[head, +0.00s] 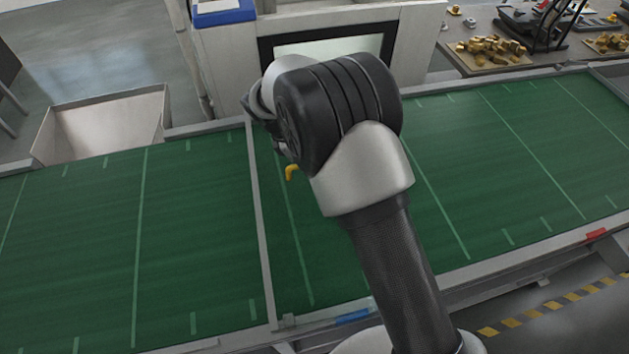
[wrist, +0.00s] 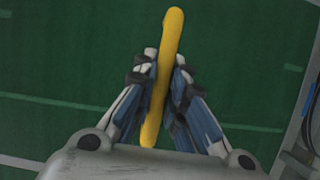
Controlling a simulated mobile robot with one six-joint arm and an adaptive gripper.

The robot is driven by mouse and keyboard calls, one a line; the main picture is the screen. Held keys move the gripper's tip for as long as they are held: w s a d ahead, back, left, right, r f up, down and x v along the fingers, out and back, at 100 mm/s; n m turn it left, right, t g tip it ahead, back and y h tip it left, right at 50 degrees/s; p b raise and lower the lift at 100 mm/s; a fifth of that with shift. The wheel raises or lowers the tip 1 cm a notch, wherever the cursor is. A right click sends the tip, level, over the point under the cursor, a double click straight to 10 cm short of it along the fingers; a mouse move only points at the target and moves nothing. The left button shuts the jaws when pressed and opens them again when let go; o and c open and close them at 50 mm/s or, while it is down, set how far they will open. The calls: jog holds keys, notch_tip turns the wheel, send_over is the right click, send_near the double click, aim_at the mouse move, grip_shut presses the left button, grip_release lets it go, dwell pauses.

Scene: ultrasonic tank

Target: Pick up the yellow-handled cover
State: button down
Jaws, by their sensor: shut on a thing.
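The yellow handle of the cover (wrist: 173,40) stands between the two fingers of my gripper (wrist: 162,80) in the wrist view. The fingers are shut on it from both sides, and the handle runs nearly upright in the picture. A small yellow piece of it (head: 291,172) shows in the head view, just left of my arm. Green surface lies below the handle in the wrist view. I cannot tell whether the cover is touching that surface.
The green, white-lined surface (head: 80,240) is wide and mostly bare, with a grey divider (head: 262,240) across it. A beige open bin (head: 105,125) stands at the back left. Several brass parts (head: 490,48) lie on a table at the back right.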

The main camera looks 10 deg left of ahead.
jog(key=shift+w+r, duration=0.1)
dwell(0.6)
jog(key=shift+r, duration=0.4)
notch_tip(320, 180, up, 20)
jog(key=p, duration=0.3)
jog(key=shift+f, duration=0.2)
